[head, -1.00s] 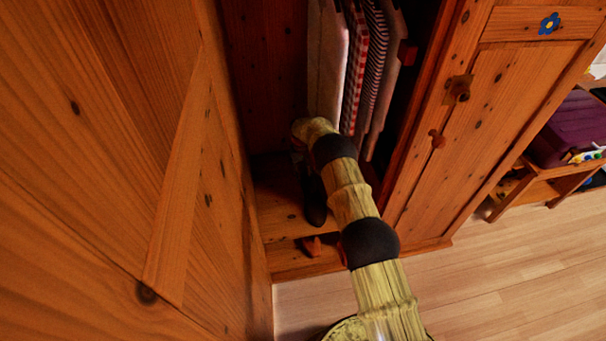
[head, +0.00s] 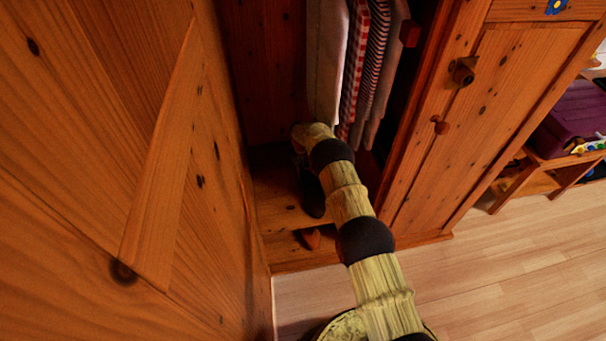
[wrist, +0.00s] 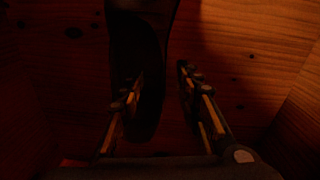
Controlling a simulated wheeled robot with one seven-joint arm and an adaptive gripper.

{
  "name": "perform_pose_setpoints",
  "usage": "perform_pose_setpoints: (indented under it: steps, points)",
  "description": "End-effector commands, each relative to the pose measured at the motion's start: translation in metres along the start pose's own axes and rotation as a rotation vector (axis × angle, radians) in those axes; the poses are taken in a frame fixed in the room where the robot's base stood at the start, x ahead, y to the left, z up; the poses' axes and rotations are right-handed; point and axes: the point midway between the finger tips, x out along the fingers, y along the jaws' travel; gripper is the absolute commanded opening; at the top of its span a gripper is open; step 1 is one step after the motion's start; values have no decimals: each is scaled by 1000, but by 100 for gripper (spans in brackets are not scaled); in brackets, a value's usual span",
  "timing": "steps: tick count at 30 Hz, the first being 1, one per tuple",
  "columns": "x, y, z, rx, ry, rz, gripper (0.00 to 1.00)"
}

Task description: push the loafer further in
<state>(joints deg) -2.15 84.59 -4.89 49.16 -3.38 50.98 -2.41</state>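The dark loafer (head: 312,196) lies on the wardrobe floor, partly hidden behind my arm in the head view. In the wrist view the loafer (wrist: 140,60) runs from the top edge down to between my gripper's fingers, with its near end nearer the left finger. My gripper (wrist: 158,82) is open, with a clear gap between the right finger and the shoe. The left finger overlaps the shoe's edge; I cannot tell whether they touch. In the head view my gripper is hidden by my own arm.
The wardrobe floor (head: 275,210) has a front ledge with a small orange-brown wooden piece (head: 310,238). Hanging clothes (head: 350,75) are above and right of my arm. The open door (head: 150,170) bounds the left; a closed door (head: 440,125) stands right.

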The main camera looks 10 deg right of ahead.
Motion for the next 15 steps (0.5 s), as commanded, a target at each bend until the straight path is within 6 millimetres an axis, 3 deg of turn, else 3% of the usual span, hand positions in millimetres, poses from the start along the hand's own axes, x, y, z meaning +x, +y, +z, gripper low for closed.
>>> perform_pose_setpoints:
  steps: [3,15]
  points:
    - [0,0,0,0,0,0,34]
    - [0,0,0,0,0,0,11]
